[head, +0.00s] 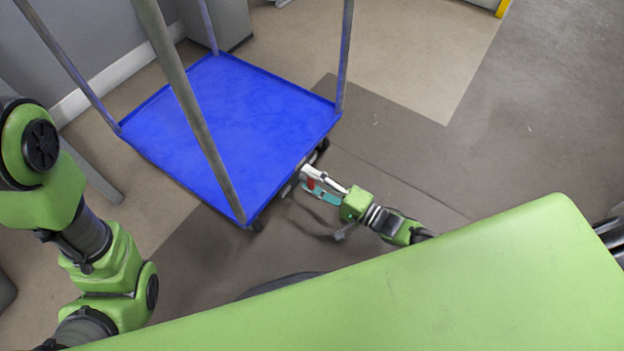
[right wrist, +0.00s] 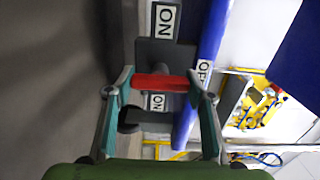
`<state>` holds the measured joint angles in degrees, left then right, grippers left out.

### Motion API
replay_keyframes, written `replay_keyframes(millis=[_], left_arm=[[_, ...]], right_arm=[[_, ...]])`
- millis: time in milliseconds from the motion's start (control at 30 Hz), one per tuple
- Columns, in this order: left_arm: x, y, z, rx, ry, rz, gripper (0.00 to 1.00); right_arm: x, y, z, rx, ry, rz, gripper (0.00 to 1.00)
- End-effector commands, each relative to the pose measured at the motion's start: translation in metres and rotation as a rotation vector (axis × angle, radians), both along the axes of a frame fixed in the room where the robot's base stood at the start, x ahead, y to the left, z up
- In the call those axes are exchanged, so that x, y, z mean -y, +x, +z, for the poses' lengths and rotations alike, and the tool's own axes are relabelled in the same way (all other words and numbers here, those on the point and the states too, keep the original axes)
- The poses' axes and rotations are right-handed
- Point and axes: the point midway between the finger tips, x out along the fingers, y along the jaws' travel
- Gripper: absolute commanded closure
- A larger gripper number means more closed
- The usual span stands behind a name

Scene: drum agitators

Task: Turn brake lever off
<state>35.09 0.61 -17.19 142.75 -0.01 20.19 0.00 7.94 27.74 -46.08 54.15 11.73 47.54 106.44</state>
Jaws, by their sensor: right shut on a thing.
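The brake lever is a red bar (right wrist: 160,83) in the right wrist view, in front of a dark plate (right wrist: 152,52).
Grey upright posts (head: 344,60) rise from the cart's corners. A dark caster (head: 323,144) shows under its right side. A grey wall (head: 90,35) and cabinet stand behind. The floor (head: 450,150) right of the cart is clear.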

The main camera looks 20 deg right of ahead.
Motion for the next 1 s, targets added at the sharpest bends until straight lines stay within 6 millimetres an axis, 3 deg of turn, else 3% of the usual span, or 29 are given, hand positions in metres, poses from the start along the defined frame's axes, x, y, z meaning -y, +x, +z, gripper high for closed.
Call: replay_keyframes(millis=[567, 600, 633, 1000], left_arm=[[0.0000, 0.0005, -0.0006, -0.002, 0.000, -0.001, 0.46], [0.0000, 0.0004, -0.0006, -0.002, 0.000, -0.001, 0.46], [-0.0001, 0.0005, -0.0007, -0.002, 0.000, -0.001, 0.46], [-0.0014, 0.0012, -0.0011, -0.006, -0.005, -0.002, 0.46]], right_arm=[[0.0002, -0.0011, -0.0016, -0.021, 0.022, 0.000, 0.72], [0.0002, -0.0011, -0.0015, -0.021, 0.023, 0.000, 0.41], [0.0001, -0.0011, -0.0015, -0.021, 0.022, 0.000, 0.33], [0.0013, -0.0019, -0.0007, -0.018, 0.020, 0.000, 0.33]])
